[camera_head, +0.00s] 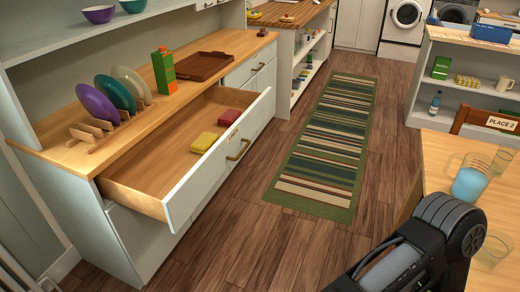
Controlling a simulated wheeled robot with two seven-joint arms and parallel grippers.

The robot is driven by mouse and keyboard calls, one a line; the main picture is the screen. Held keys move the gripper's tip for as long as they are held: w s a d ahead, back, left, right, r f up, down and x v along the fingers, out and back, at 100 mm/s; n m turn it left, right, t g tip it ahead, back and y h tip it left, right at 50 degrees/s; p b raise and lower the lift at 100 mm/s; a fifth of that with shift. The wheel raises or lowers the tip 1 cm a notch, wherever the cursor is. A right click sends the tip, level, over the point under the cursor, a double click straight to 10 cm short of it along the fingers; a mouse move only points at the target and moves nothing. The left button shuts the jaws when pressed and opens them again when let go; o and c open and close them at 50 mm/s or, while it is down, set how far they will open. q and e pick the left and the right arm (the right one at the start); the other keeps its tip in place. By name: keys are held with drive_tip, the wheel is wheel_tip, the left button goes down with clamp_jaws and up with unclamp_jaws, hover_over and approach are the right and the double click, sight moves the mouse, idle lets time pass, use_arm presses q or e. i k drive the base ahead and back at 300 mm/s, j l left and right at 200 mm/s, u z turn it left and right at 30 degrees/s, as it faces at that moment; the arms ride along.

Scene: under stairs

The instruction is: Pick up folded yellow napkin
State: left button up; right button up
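A folded yellow napkin (204,142) lies flat in the pulled-out drawer (150,187) of the pale cabinet, near the drawer's front panel. A folded red napkin (229,117) lies in the same drawer, a little farther back and to the right. Nothing covers the yellow napkin. A dark part of my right arm shows at the lower right, well apart from the drawer, but its gripper fingers are not in view. My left arm and gripper are not in view.
On the counter stand a plate rack (110,135) with several plates, a green carton (163,70) and a brown tray (203,66). A striped rug (325,145) lies on the open floor. A table (440,150) with a pitcher (470,182) is at right.

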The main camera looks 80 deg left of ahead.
sight(206, 141)
drive_tip(key=k+j+u, duration=0.1)
drive_tip(key=u, duration=2.8)
